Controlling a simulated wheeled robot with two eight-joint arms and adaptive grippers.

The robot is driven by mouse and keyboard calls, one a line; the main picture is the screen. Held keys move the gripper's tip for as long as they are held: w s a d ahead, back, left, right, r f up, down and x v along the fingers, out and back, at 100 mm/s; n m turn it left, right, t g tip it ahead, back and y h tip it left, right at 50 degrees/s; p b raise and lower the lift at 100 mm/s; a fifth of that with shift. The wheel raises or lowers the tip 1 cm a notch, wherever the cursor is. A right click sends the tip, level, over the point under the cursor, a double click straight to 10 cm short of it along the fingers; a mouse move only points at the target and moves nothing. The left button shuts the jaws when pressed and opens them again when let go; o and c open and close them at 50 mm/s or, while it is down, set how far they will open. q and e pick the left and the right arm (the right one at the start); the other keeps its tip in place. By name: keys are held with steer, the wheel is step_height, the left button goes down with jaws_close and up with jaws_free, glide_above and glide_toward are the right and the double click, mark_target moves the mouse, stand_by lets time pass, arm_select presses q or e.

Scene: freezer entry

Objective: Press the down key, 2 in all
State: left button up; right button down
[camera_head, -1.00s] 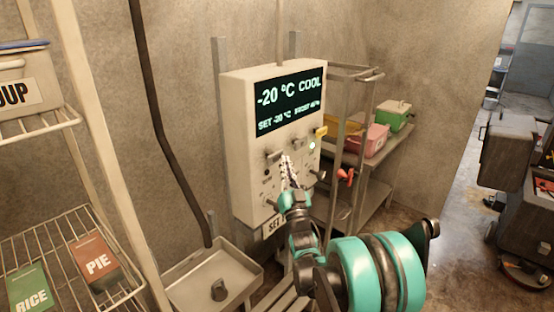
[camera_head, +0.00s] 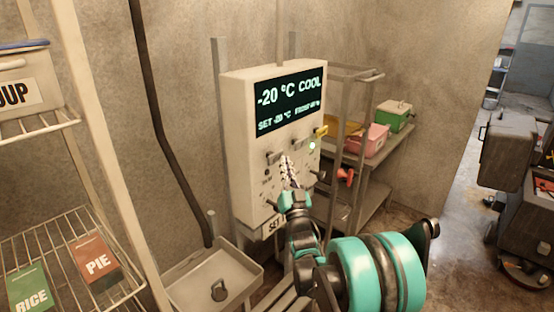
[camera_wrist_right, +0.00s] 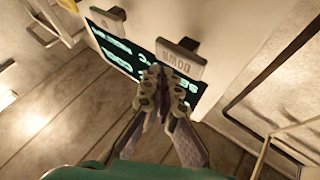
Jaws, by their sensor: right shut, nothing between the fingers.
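The control box (camera_head: 247,185) hangs on the wall, its dark display (camera_head: 287,104) reading -20 °C COOL and SET -20 °C. The down key (camera_wrist_right: 180,60) carries an upside-down DOWN label in the wrist view. It appears to be the grey key (camera_head: 275,157) just left of my fingertips in the head view. My right gripper (camera_head: 287,163) is shut and empty in front of the box. In the wrist view its fingertips (camera_wrist_right: 158,72) are close beside the key's label edge; I cannot tell whether they touch it. My left gripper is out of view.
A wire rack (camera_head: 70,260) stands left, a metal tray (camera_head: 240,265) below the box. A shelf with a pink tub (camera_head: 374,140) and a green tub (camera_head: 394,116) stands right.

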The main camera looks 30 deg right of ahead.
steer(key=shift+w, duration=0.1)
steer(key=shift+w+a, duration=0.2)
steer(key=shift+w, duration=0.1)
steer(key=shift+w+a, duration=0.2)
steer(key=shift+w, duration=0.3)
stand_by(0.8)
steer(key=shift+s+d, duration=0.1)
steer(key=shift+s, duration=0.1)
steer(key=shift+s+d+b, duration=0.3)
steer(key=shift+s, duration=0.4)
steer(key=s, duration=0.1)
steer(key=s+d, duration=0.1)
steer(key=s, duration=0.1)
steer(key=s+d, duration=0.1)
steer(key=shift+s, duration=0.3)
steer(key=shift+m, duration=0.3)
stand_by(1.7)
